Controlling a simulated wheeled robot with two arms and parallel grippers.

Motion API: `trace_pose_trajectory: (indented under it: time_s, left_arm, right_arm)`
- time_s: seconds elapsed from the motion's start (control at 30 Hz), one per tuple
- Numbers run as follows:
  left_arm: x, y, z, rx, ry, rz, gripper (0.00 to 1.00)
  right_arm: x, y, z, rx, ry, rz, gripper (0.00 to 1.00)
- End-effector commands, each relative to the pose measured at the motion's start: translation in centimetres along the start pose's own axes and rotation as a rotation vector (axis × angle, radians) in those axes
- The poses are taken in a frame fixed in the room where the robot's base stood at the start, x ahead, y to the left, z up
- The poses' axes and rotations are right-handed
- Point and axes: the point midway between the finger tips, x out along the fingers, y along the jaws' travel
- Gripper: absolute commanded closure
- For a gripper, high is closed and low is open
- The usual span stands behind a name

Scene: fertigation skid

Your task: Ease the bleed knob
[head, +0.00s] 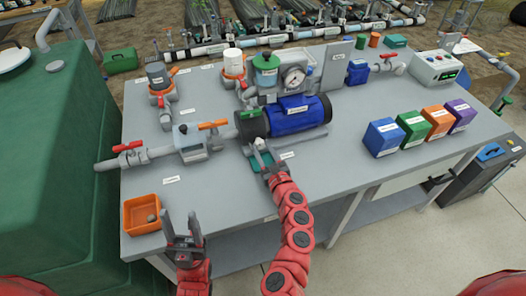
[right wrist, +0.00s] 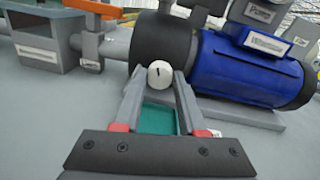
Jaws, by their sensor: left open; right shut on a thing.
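The bleed knob (right wrist: 160,74) is a small white round cap with a dark mark, low on the front of the dark pump housing (right wrist: 160,45). In the right wrist view my right gripper (right wrist: 158,82) has its two fingertips on either side of the knob, shut on it. In the head view the right gripper (head: 262,150) reaches to the front of the pump housing, and the knob is hard to make out there. A teal patch (right wrist: 160,119) shows below the knob between the fingers. My left gripper (head: 183,230) is open and empty near the table's front edge.
The blue pump motor (head: 297,115) lies right of the housing. A grey pipe with a red-handled valve (head: 128,148) and an orange-handled valve (head: 212,125) runs left. An orange tray (head: 141,214) stands at front left. Colored boxes (head: 412,128) stand right; the front middle is clear.

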Motion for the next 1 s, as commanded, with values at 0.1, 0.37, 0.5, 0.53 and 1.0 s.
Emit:
trace_pose_trajectory:
  time_s: [0.1, 0.37, 0.5, 0.53, 1.0]
  left_arm:
    - [-0.8, 0.0, 0.1, 0.0, 0.0, 0.0, 0.47]
    - [-1.9, 0.1, 0.3, 0.0, 0.0, 0.0, 0.47]
    - [-2.4, 0.1, 0.4, 0.0, 0.0, 0.0, 0.47]
    - [-2.6, 0.1, 0.4, 0.0, 0.0, 0.0, 0.47]
    - [-4.2, 0.2, 0.7, 0.0, 0.0, 0.0, 0.47]
  right_arm:
    - [0.0, 0.0, -0.2, -0.112, 0.004, -0.002, 1.0]
    - [0.0, 0.2, -0.2, -0.359, 0.018, -0.002, 1.0]
    - [0.0, 0.2, -0.2, -0.493, 0.024, -0.005, 1.0]
    - [0.0, 0.2, -0.2, -0.522, 0.025, -0.005, 1.0]
    - [0.0, 0.3, 0.0, -0.934, 0.045, -0.01, 1.0]
